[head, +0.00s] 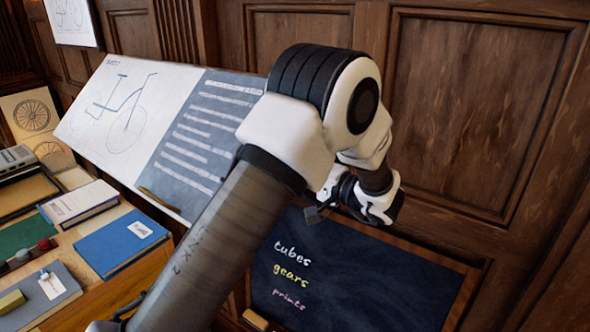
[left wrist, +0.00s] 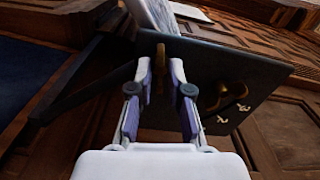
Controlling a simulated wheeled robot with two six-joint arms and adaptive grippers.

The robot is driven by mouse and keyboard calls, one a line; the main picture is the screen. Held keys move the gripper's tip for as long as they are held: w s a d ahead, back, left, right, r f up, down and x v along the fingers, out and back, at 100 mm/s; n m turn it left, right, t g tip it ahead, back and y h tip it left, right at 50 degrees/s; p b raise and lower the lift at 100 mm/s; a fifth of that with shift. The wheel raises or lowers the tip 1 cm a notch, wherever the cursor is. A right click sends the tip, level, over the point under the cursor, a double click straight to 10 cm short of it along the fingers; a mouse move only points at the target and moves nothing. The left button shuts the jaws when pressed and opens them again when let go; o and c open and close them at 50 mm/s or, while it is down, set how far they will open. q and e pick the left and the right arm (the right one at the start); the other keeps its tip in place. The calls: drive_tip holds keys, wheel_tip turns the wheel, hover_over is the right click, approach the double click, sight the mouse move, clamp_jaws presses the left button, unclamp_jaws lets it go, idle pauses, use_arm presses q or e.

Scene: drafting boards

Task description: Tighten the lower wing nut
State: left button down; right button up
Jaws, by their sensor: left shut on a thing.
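In the left wrist view my left gripper (left wrist: 160,67) is shut on a thin brass piece (left wrist: 159,72), which looks like a wing nut seen edge-on. The fingers hide part of it. A second brass wing nut (left wrist: 222,97) sits to its right on the dark plate (left wrist: 255,75), with white marks beside it. I cannot tell from the picture which is the lower one. In the head view the drafting board carries a bicycle drawing (head: 120,105) and a lined blue-grey sheet (head: 200,130). My left arm covers its right part, and the fingertips are hidden there.
A chalkboard (head: 350,285) with words stands against the panelled wall (head: 475,110), below my left wrist. On the left, a desk holds a blue book (head: 115,245), a white-covered book (head: 78,203) and a grey notebook (head: 45,290).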

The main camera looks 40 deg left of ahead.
use_arm(q)
drive_tip(key=shift+m, duration=0.6)
drive_tip(key=c, duration=1.2)
unclamp_jaws()
drive_tip(key=shift+a, duration=0.1)
drive_tip(key=shift+o, duration=0.7)
drive_tip(key=shift+s+a, duration=0.1)
drive_tip(key=shift+a, duration=0.05)
drive_tip(key=shift+s+a, duration=0.15)
drive_tip(key=shift+a, duration=0.1)
drive_tip(key=w+d, duration=0.1)
drive_tip(key=d, duration=1.1)
drive_tip(key=shift+w, duration=0.25)
use_arm(e)
drive_tip(key=shift+a, duration=0.15)
use_arm(q)
drive_tip(key=shift+a, duration=0.1)
use_arm(e)
drive_tip(key=shift+r, duration=0.1)
